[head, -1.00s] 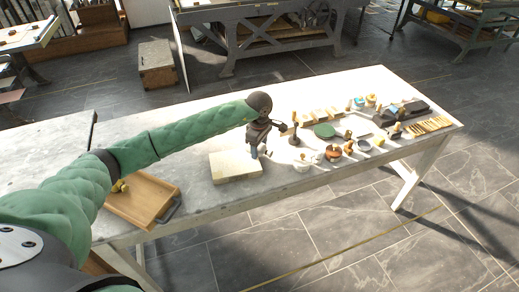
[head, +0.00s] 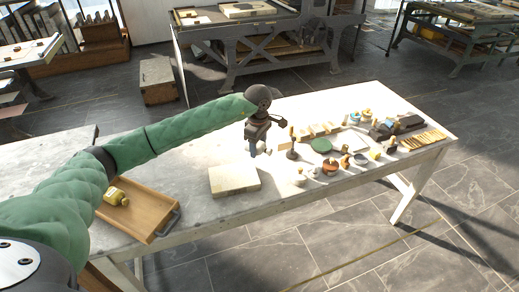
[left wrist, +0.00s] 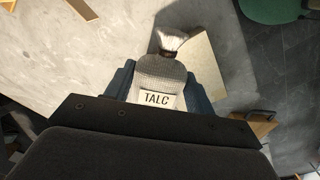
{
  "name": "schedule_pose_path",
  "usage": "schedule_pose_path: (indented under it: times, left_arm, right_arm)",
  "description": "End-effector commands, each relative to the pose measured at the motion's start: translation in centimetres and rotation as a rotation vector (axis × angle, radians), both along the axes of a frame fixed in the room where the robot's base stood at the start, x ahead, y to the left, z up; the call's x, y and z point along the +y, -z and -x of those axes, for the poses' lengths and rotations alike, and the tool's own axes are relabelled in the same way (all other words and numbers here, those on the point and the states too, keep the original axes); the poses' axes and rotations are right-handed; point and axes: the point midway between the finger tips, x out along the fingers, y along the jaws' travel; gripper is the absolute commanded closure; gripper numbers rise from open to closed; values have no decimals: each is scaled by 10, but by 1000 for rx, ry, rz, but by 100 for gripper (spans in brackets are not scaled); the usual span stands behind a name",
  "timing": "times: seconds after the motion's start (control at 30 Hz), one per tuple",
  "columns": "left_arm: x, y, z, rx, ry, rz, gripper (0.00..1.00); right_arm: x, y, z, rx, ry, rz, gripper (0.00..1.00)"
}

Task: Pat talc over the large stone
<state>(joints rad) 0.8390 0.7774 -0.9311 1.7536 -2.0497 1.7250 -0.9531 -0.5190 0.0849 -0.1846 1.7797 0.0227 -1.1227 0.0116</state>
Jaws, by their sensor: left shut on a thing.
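The large stone (head: 234,179), a thick cream slab, lies flat on the grey table (head: 300,190); it also shows in the left wrist view (left wrist: 208,68), partly behind the bag. My left gripper (head: 254,149) is above the table, just behind the stone's back right edge. In the left wrist view my left gripper (left wrist: 160,90) is shut on a grey cloth talc bag (left wrist: 160,72) with a white gathered top and a label reading TALC. The bag is hard to make out in the head view. My right gripper is not in view.
Right of the stone are a white pot (head: 299,179), a green disc (head: 321,145) and several small tools and jars.

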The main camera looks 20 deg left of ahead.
Motion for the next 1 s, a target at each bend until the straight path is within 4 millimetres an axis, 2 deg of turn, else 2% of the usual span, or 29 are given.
schedule_pose_path:
  times: [0.57,0.9,1.0]
  left_arm:
    - [0,0,1,0,-1,0,67]
    - [-2,14,21,2,-2,0,67]
    - [-3,17,29,1,-4,0,67]
  right_arm:
    - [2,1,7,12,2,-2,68]
    - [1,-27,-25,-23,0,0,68]
    - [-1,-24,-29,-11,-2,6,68]
